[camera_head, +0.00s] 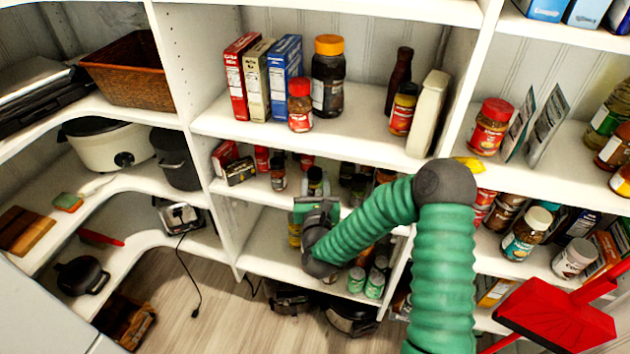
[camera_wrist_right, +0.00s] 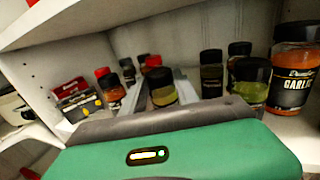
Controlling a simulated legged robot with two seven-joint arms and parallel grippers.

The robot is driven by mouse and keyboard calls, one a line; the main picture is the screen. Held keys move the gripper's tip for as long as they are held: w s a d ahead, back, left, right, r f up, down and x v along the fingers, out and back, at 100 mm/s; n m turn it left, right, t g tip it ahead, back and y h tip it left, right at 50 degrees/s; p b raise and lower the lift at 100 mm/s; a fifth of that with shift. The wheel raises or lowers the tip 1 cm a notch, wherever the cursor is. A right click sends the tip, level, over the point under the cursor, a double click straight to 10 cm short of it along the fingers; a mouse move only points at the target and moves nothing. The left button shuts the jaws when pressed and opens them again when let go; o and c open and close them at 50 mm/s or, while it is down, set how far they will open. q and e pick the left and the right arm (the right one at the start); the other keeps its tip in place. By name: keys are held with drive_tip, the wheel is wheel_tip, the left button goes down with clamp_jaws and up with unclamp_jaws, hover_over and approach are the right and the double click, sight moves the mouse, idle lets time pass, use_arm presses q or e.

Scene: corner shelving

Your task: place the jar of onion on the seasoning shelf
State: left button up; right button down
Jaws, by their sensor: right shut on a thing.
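My right gripper (camera_head: 316,198) is at the front of the low shelf with small spice jars, the seasoning shelf (camera_head: 238,197). It is shut on a small jar with a dark lid (camera_head: 315,175), likely the jar of onion; its label is not readable. In the right wrist view the jar (camera_wrist_right: 162,90) stands between the two fingers (camera_wrist_right: 162,98), near other spice jars. Whether its base touches the shelf is hidden by my gripper. My left gripper is not in view.
Spice jars (camera_wrist_right: 112,90) and small boxes (camera_wrist_right: 75,95) stand left of the held jar. A green jar (camera_wrist_right: 250,80) and a garlic jar (camera_wrist_right: 293,65) stand to the right. The shelf above (camera_head: 350,138) holds boxes and bottles, leaving limited height.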

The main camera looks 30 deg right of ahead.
drive_tip(key=shift+d+f, duration=0.15)
drive_tip(key=shift+d, duration=0.2)
drive_tip(key=c, duration=1.1)
unclamp_jaws()
drive_tip(key=shift+d, duration=0.15)
drive_tip(key=shift+c, duration=0.2)
drive_tip(key=shift+o, duration=1.1)
drive_tip(key=shift+d, duration=0.15)
drive_tip(key=shift+s+a, duration=0.1)
drive_tip(key=shift+a, duration=0.35)
drive_tip(key=p+v, duration=0.3)
drive_tip(key=v, duration=0.9)
drive_tip(key=w+a+f+n+g+y, duration=0.25)
drive_tip(key=a+n+y, duration=0.2)
drive_tip(key=n, duration=0.55)
drive_tip(key=w+a+f+n+g+y, duration=0.1)
drive_tip(key=a+f+n+y, duration=0.35)
drive_tip(key=n, duration=0.55)
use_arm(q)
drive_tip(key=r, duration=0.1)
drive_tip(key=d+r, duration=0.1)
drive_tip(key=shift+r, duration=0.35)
use_arm(e)
drive_tip(key=s+a+r+n+g, duration=0.1)
drive_tip(key=s+n+g, duration=0.8)
drive_tip(key=s+n, duration=0.7)
drive_tip(key=n, duration=0.6)
drive_tip(key=shift+s+a+r, duration=0.25)
drive_tip(key=shift+s+r, duration=0.05)
drive_tip(key=shift+s, duration=0.05)
